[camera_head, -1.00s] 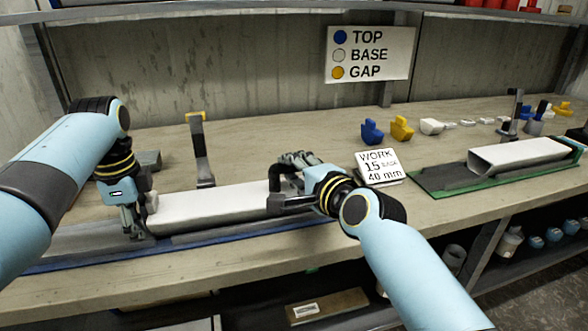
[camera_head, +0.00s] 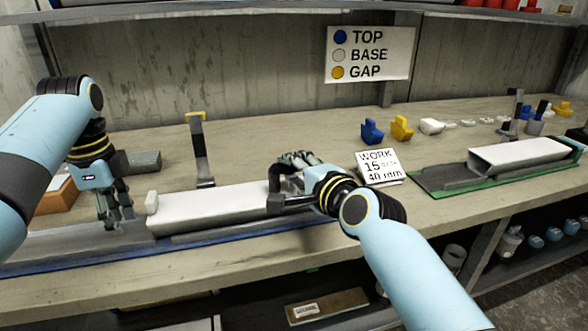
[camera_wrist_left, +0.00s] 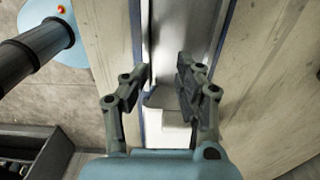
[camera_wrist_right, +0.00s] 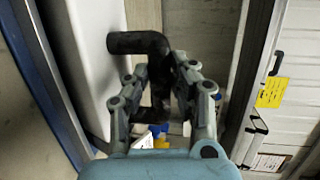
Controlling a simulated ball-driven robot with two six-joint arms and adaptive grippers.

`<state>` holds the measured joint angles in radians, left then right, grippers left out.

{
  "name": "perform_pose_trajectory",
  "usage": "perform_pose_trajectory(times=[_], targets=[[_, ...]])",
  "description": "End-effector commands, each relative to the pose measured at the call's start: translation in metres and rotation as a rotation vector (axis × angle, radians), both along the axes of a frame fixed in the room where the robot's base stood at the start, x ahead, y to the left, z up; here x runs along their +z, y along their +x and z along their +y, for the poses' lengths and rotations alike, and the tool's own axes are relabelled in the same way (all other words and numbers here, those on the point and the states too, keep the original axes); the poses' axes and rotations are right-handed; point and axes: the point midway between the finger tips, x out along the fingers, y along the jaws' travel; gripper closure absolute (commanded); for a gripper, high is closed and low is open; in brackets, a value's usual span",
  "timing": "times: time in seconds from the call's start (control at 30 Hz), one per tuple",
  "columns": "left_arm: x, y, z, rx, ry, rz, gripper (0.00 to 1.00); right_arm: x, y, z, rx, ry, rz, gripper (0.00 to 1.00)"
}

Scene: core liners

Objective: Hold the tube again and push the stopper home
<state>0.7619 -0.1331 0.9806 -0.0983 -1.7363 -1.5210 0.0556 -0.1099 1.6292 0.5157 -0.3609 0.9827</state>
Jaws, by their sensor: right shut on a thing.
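The pale tube (camera_head: 215,208) lies lengthwise in the blue-edged tray (camera_head: 60,266). A white stopper (camera_head: 152,203) is at its left end; how deep it sits cannot be told. My left gripper (camera_head: 115,220) is open and empty, left of the stopper and apart from it. My right gripper (camera_head: 281,180) is shut on a dark bent handle (camera_wrist_right: 137,42) beside the tube's right part.
A dark post with a yellow top (camera_head: 199,145) stands behind the tube. A brown box (camera_head: 55,194) and grey block (camera_head: 144,161) lie at back left. The WORK card (camera_head: 379,166) and a green tray (camera_head: 432,185) are to the right. Blue (camera_head: 372,131) and yellow (camera_head: 402,128) pieces stand behind.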

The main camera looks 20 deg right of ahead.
Motion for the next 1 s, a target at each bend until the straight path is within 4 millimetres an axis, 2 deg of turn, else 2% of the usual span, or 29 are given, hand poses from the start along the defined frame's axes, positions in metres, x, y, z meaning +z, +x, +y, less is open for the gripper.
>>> perform_pose_trajectory(times=[0.43, 0.77, 0.8, 1.0], targets=[[0.049, 0.001, 0.000, 0.000, 0.000, -0.003, 0.66, -0.002, -0.001, 0.000, 0.001, -0.002, 0.005, 1.00], [0.056, 0.000, 0.000, 0.000, 0.000, -0.001, 0.66, -0.002, -0.001, 0.000, 0.001, -0.002, 0.005, 1.00], [0.056, 0.000, 0.000, 0.000, 0.000, -0.001, 0.66, -0.002, -0.001, 0.000, 0.001, -0.002, 0.005, 0.76], [0.055, 0.000, 0.000, 0.000, 0.000, -0.001, 0.66, -0.001, 0.000, 0.000, 0.001, -0.001, 0.003, 0.50]])
